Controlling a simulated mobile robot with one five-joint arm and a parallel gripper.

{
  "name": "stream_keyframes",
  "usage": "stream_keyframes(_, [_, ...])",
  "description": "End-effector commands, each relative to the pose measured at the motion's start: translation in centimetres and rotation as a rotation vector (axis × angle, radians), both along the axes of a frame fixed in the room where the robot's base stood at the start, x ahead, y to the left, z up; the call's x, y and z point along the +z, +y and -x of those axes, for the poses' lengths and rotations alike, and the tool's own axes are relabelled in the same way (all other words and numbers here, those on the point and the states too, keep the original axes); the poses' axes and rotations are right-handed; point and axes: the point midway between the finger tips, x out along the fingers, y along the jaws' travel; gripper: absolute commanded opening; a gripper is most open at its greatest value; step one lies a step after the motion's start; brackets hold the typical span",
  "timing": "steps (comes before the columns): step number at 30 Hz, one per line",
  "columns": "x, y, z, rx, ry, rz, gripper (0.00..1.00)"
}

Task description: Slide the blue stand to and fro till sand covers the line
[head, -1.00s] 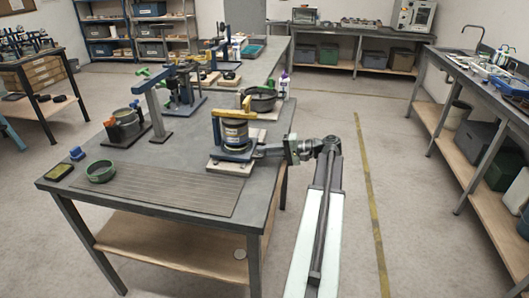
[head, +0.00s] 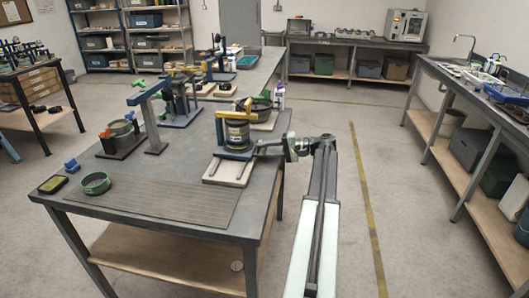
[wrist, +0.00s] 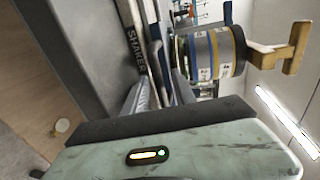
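The blue stand (head: 229,154) stands on a pale base (head: 228,173) at the right edge of the near table and carries a round banded jar (head: 237,135) under a yellow clamp (head: 240,113). My gripper (head: 262,147) reaches it from the right, small in the head view. In the wrist view the grey fingers (wrist: 160,88) lie either side of a blue part of the stand, and appear shut on it. The jar (wrist: 213,54) and yellow clamp (wrist: 282,50) also show there, beside a board lettered SHAKER (wrist: 134,44). The sand and the line cannot be made out.
A grey ribbed mat (head: 150,200), a green ring-shaped dish (head: 95,183) and a yellow-topped pad (head: 53,184) lie at the table's front. A blue-topped post (head: 152,120) stands left of the stand. A dark pan (head: 258,113) is behind it. The floor at right is open.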

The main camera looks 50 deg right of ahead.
Motion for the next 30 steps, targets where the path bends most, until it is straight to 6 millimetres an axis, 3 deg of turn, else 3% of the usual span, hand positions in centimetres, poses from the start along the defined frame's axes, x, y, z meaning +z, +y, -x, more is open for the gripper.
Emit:
stream_keyframes(10, [0.1,-0.1,0.4,0.004,0.001,0.0,0.33])
stream_keyframes(21, [1.6,-3.5,5.8,0.001,0.001,0.0,0.33])
stream_keyframes(30, [1.6,-3.9,6.6,0.003,0.001,0.0,0.33])
